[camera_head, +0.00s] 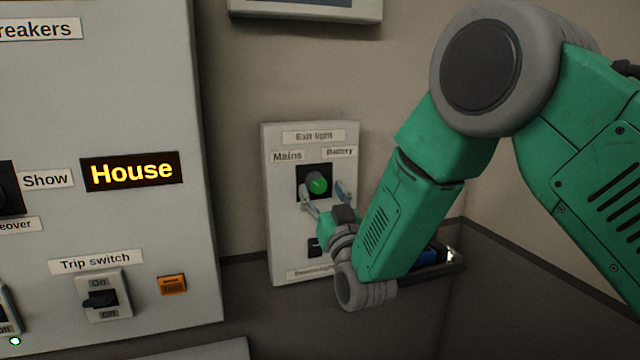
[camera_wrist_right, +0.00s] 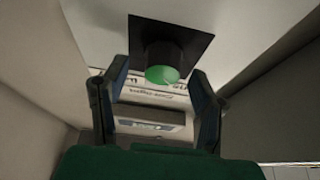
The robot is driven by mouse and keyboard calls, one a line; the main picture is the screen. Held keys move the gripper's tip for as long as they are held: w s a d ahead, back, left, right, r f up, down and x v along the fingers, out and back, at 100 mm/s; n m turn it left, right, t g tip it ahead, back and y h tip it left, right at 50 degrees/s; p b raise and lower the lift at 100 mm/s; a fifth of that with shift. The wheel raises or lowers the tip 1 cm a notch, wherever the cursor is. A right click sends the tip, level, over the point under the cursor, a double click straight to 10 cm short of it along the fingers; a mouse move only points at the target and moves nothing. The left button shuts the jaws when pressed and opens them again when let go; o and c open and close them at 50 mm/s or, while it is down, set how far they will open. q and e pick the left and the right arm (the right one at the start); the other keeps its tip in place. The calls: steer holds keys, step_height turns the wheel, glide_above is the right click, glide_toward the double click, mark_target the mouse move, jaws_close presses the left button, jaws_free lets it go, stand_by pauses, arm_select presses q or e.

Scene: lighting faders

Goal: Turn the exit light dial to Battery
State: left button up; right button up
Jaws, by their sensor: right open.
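The exit light dial (camera_head: 317,184) is a round knob with a green face on a black square plate. It sits on a pale wall panel (camera_head: 281,230) labelled "Exit light", with "Mains" at upper left and "Battery" at upper right. My right gripper (camera_head: 326,193) is open, with one finger on each side of the dial. In the right wrist view the green-faced dial (camera_wrist_right: 163,72) shows between and just beyond the open fingertips (camera_wrist_right: 150,78); I cannot tell whether they touch it. The dial's pointer is too small to read surely. My left gripper is not in view.
A larger panel (camera_head: 130,215) on the left holds a lit "House" display (camera_head: 132,171), a trip switch (camera_head: 101,299) and an orange button (camera_head: 172,285). A dark switch under the dial is partly hidden by my gripper. A blue item (camera_head: 428,256) lies behind my forearm.

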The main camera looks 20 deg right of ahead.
steer(key=shift+w+r, duration=0.25)
steer(key=shift+w, duration=0.35)
steer(key=shift+a, duration=0.15)
steer(key=shift+a, duration=0.1)
steer(key=c, duration=1.1)
